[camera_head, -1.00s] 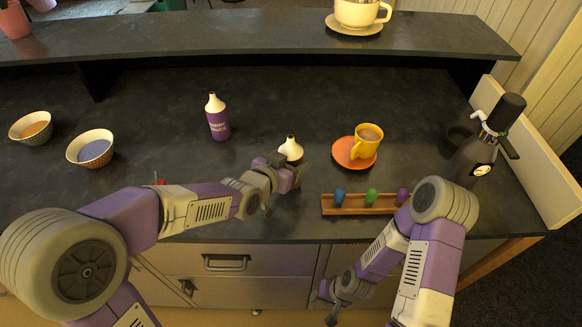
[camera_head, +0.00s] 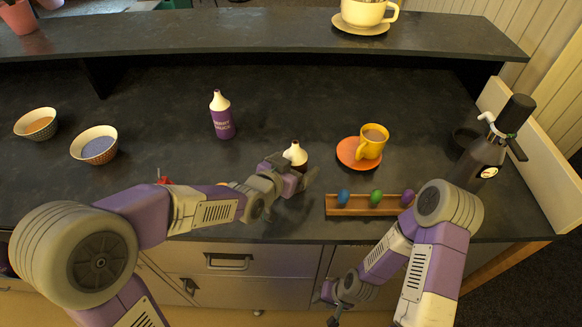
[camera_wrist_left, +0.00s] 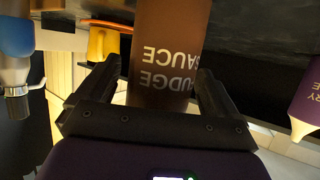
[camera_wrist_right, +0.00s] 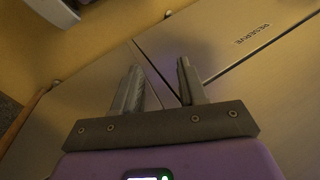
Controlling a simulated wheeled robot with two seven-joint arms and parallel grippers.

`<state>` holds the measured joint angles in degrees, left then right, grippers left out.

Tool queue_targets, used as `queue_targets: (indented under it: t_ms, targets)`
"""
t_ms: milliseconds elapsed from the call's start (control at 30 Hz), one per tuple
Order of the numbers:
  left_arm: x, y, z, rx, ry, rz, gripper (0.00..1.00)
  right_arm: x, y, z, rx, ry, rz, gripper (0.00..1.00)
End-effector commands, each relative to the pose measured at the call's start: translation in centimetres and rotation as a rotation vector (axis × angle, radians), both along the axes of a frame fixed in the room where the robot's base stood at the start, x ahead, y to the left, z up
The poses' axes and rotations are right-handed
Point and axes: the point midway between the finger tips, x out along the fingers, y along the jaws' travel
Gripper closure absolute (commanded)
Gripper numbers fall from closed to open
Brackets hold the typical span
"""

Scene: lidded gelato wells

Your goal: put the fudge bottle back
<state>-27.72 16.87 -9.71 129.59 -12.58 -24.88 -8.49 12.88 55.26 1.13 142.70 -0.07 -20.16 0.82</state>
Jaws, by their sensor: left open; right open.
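The fudge bottle (camera_head: 295,152), brown with a white cap, stands on the dark counter, its lower part hidden behind my left gripper (camera_head: 293,172). In the left wrist view the brown fudge bottle (camera_wrist_left: 170,35) shows its label upside down. The fingers of my left gripper (camera_wrist_left: 155,85) are open, one on each side of the bottle; I cannot tell whether they touch it. My right gripper (camera_head: 327,298) is open and empty in front of the counter's drawers. It also shows in the right wrist view (camera_wrist_right: 160,82) with clear space between its fingers.
A purple-labelled bottle (camera_head: 222,116) stands left of the fudge bottle. A yellow cup (camera_head: 371,143) on an orange saucer (camera_head: 347,150) and a wooden rack (camera_head: 360,212) with coloured egg-shaped pieces are to the right. Two bowls (camera_head: 93,146) sit at left. A raised shelf (camera_head: 250,38) runs behind.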

Motion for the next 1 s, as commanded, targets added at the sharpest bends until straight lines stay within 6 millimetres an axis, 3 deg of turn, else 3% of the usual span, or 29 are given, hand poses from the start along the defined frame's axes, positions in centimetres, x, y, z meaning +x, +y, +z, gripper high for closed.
queue_targets:
  t_ms: [167, 700, 1000]
  targets:
    - [-0.8, 0.6, 0.9, -0.002, -0.001, 0.001, 0.06, 0.0, 0.0, 0.5, 0.0, 0.0, 0.0, 0.58]
    - [-8.1, 5.2, 4.5, -0.001, -0.003, 0.001, 0.06, 0.0, 0.0, 1.7, 0.0, 0.0, 0.0, 0.58]
    - [-9.4, 5.9, 4.9, 0.001, -0.001, 0.001, 0.06, 0.0, 0.0, 1.9, 0.0, 0.0, 0.0, 0.58]
